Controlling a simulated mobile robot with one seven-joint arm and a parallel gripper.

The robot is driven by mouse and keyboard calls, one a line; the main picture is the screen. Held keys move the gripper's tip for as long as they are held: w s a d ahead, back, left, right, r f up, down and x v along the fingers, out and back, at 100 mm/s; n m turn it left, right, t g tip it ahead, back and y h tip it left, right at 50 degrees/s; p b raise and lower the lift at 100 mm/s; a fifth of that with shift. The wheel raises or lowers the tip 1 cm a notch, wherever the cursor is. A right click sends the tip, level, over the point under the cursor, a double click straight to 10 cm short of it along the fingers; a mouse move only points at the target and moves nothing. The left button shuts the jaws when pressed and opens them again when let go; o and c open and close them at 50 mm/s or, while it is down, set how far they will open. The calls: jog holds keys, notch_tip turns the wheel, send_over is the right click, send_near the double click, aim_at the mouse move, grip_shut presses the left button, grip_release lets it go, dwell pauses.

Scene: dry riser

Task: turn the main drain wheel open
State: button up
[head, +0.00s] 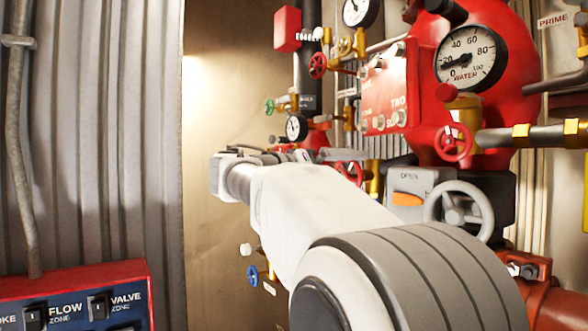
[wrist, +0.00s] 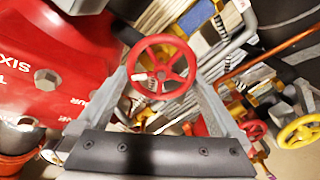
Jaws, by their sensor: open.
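A red spoked handwheel (wrist: 160,67) is centred in the wrist view, framed by the two fingers of my gripper (wrist: 163,58). The jaws are apart, one to each side of the wheel, and I cannot tell whether they touch it. In the head view my gripper (head: 335,155) is partly hidden by my arm, near a red wheel (head: 352,172) that is itself partly covered. No readable label marks any wheel as the main drain.
A grey handwheel (head: 459,211), a red wheel (head: 453,142) and pressure gauges (head: 470,58) stand to the right. A red panel (wrist: 45,55) is close on the left in the wrist view, and a yellow wheel (wrist: 299,132) is at right. Pipes crowd the background.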

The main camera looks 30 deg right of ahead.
jog(key=shift+d, duration=0.25)
jog(key=c, duration=1)
